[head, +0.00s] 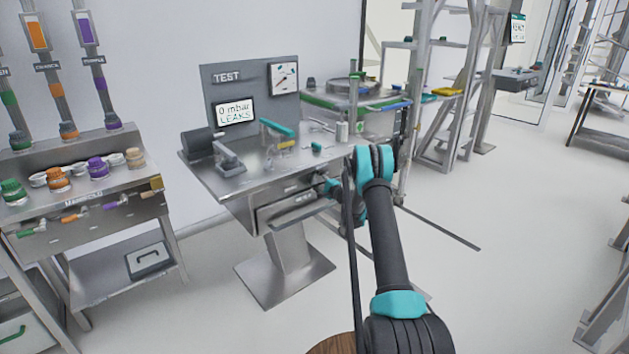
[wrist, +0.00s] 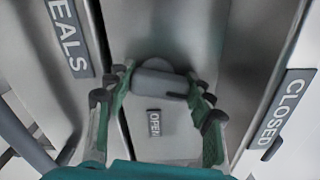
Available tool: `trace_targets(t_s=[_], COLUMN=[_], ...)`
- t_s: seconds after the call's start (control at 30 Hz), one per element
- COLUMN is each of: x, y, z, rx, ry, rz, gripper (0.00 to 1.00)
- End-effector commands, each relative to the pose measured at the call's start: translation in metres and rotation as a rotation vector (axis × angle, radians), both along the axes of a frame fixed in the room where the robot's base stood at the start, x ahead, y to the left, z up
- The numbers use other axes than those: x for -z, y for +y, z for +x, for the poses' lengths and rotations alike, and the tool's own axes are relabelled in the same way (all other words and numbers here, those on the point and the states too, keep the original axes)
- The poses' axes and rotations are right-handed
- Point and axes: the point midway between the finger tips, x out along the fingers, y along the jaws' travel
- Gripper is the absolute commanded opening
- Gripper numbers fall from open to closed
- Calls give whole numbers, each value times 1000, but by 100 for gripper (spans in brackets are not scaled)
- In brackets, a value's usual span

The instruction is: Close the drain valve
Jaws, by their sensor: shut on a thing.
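My gripper (wrist: 160,84) is closed around a grey rounded handle (wrist: 158,80) in the wrist view, with a green-and-black finger on each side of it. The handle appears to be the drain valve's. An OPEN label (wrist: 154,123) is on the grey face just below the handle, between the fingers. A CLOSED label (wrist: 283,108) is off to the right. In the head view, my gripper (head: 332,188) is at the front of the test bench (head: 238,185), below its top. The valve is too small and too covered to make out there.
A SEALS label (wrist: 67,38) is at the wrist view's upper left. In the head view, a TEST panel (head: 228,92) stands on the bench, its screen reading 0 mbar LEAKS. A manifold stand (head: 75,205) is at left. Open floor (head: 500,280) lies at right.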

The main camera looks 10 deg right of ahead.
Motion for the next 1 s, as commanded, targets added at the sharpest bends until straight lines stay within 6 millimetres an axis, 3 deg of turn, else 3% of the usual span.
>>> trace_targets(t_s=[0.4,1.0], x=[1,2], y=[2,2], z=[-1,-2], rx=[-2,-3], ry=[-120,-144], rz=[-193,-234], gripper=[24,24])
